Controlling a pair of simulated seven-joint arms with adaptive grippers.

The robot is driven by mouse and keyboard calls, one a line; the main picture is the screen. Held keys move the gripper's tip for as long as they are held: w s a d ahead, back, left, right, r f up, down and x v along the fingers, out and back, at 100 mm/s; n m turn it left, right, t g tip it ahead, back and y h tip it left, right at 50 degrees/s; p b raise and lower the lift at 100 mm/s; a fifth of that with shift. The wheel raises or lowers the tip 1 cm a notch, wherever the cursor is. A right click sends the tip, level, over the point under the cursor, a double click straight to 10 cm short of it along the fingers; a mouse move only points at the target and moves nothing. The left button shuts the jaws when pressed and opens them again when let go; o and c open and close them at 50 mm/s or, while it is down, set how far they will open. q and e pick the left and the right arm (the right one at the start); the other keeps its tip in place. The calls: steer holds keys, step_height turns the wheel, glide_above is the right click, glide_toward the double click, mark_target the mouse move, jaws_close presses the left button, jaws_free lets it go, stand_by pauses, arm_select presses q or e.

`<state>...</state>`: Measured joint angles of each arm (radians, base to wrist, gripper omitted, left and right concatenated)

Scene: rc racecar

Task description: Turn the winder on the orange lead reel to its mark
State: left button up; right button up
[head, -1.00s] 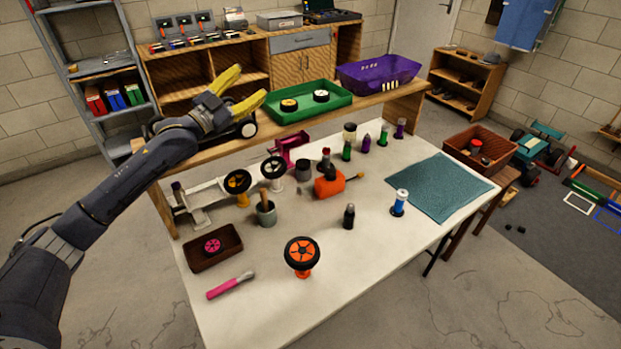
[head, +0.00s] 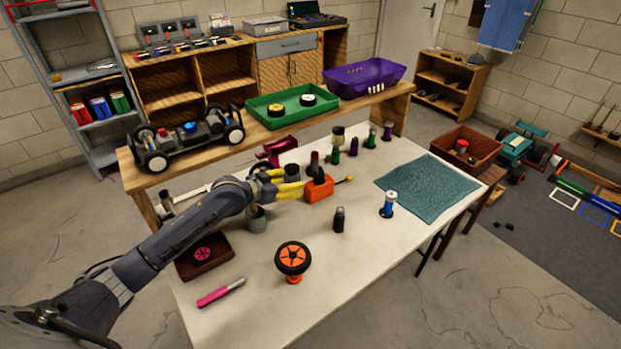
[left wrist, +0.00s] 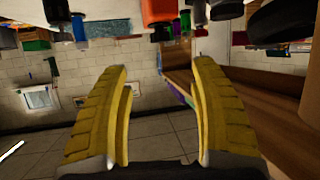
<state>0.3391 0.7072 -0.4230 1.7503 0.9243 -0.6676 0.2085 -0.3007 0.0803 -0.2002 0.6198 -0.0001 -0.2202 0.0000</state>
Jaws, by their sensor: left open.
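The orange lead reel (head: 319,189) stands on the white table near its middle. A short rod with a yellow tip (head: 346,180) sticks out to its right; I cannot tell any mark on it. My left gripper (head: 300,183) is open, its yellow fingers pointing right, just left of the reel in the head view. I cannot tell whether they touch it. In the left wrist view an orange body (left wrist: 158,12), likely the reel, shows at the top edge, beyond the gap between the open fingers (left wrist: 158,66). Nothing is between them. My right gripper is not in view.
A grey cup (head: 257,218) stands below my left gripper. A dark bottle (head: 339,220), a blue and white bottle (head: 388,205) and an orange wheel on a stand (head: 292,259) are nearby. Several small bottles stand behind. A teal mat (head: 428,187) lies at right.

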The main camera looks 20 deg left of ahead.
mark_target(317, 175)
arm_select(q)
steer(key=x, duration=1.6)
steer(key=shift+w+d+r, duration=0.1)
steer(key=shift+w+d, duration=0.1)
steer(key=shift+o, duration=0.2)
jaws_close()
stand_by(0.9)
